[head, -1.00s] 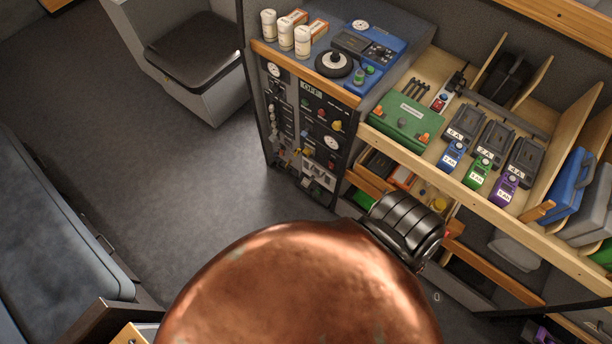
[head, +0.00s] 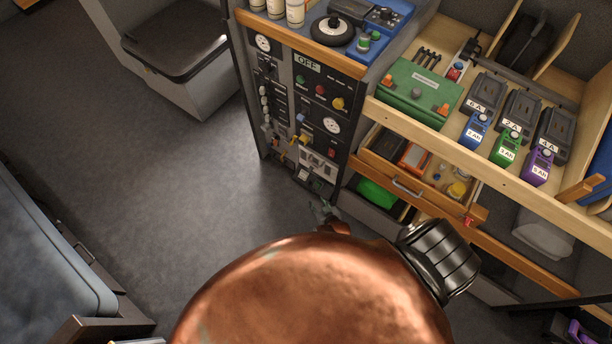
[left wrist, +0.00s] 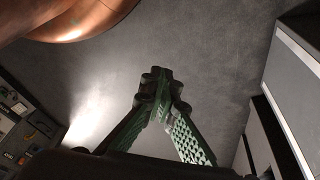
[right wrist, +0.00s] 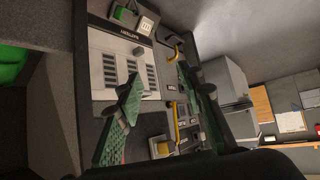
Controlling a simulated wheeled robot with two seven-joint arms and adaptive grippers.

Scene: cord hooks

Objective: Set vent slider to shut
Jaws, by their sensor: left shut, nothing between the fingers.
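The dark control panel (head: 305,105) stands upright under the blue-topped counter. In the right wrist view its lower part shows pale louvred plates (right wrist: 108,72), a battery label and several yellow handles (right wrist: 175,125). A small label beside these handles is too small to read surely, and I cannot tell which part is the vent slider. My right gripper (right wrist: 158,80) is open and empty, its green fingers spread in front of this part. It shows small near the panel's foot in the head view (head: 322,212). My left gripper (left wrist: 160,90) is shut and empty over the grey floor.
A wooden shelf (head: 420,120) right of the panel holds a green box (head: 418,92) and several chargers with batteries. An open drawer (head: 408,187) juts out below it. A bench (head: 45,255) stands at left. The floor (head: 180,160) between is clear.

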